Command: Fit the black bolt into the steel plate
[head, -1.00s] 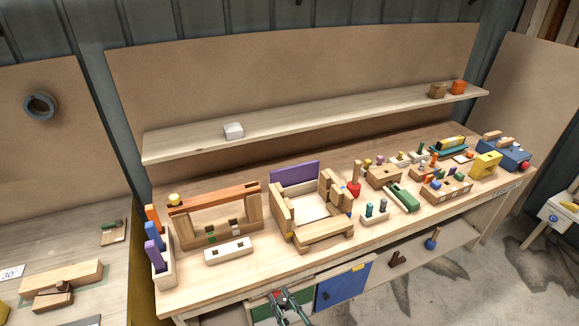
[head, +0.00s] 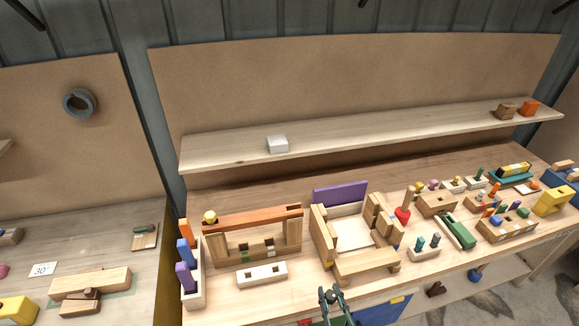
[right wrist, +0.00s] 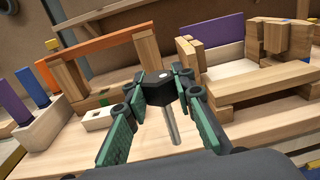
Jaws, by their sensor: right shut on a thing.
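My right gripper (head: 333,292) shows at the bottom of the head view, by the bench's front edge. In the right wrist view its two green-padded fingers (right wrist: 157,92) are shut on the black bolt (right wrist: 157,93). The bolt has a dark, faceted head with a small white spot, and a grey shank hangs down between the fingers. The bolt is in the air and touches nothing but the fingers, as far as I can see. I cannot pick out a steel plate for certain in either view. My left gripper is not in view.
Behind the gripper stand a wooden box frame (head: 367,265) with a purple back board and an orange-topped wooden arch (head: 252,217). A pale block with square holes (head: 262,275) lies before the arch. Several peg blocks crowd the right. A pale block (head: 277,144) sits on the shelf.

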